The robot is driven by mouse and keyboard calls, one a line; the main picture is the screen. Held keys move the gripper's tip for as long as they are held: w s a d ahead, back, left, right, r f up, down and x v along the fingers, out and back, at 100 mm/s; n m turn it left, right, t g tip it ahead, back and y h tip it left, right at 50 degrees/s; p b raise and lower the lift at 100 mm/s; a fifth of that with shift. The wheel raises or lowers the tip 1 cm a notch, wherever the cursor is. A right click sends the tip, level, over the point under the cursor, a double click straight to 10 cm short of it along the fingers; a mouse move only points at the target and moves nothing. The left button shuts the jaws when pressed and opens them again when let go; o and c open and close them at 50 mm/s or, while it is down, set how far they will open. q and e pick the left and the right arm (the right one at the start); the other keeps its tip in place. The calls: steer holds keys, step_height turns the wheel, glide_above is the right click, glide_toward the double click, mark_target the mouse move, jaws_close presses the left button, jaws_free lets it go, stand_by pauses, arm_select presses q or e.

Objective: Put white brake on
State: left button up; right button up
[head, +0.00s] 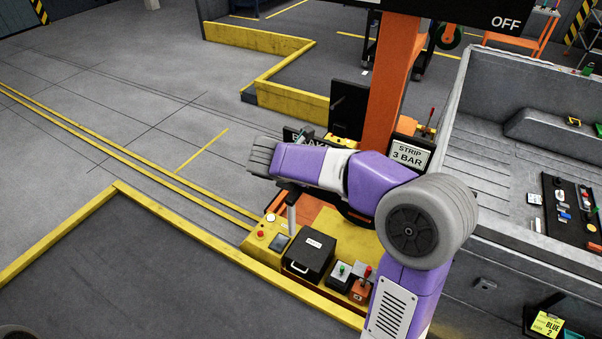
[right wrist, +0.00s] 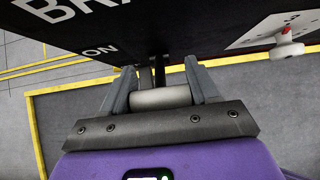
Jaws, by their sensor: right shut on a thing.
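The white brake handle (right wrist: 160,97) is a short white cylinder on a dark stem, seen in the right wrist view. My right gripper (right wrist: 163,85) is shut on it, one grey finger at each side. The black brake panel (right wrist: 110,35) fills the top of that view, with part of the word BRAKE and the label ON. In the head view, my purple right arm crosses in front of the brake panel (head: 303,136) and hides most of it. The handle in my grip cannot be clearly made out there. My left gripper is not in view.
A yellow base carries a black box (head: 309,256) and small switch levers (head: 351,279). Behind my arm stand an orange post (head: 392,80) and a STRIP 3 BAR sign (head: 409,155). A grey truck bed (head: 490,140) is at the right. Open floor (head: 100,115) lies left.

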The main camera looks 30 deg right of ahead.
steer(key=shift+w+r, duration=0.15)
steer(key=o, duration=1.4)
steer(key=v, duration=0.7)
steer(key=shift+a+r, duration=0.15)
steer(key=shift+a, duration=0.05)
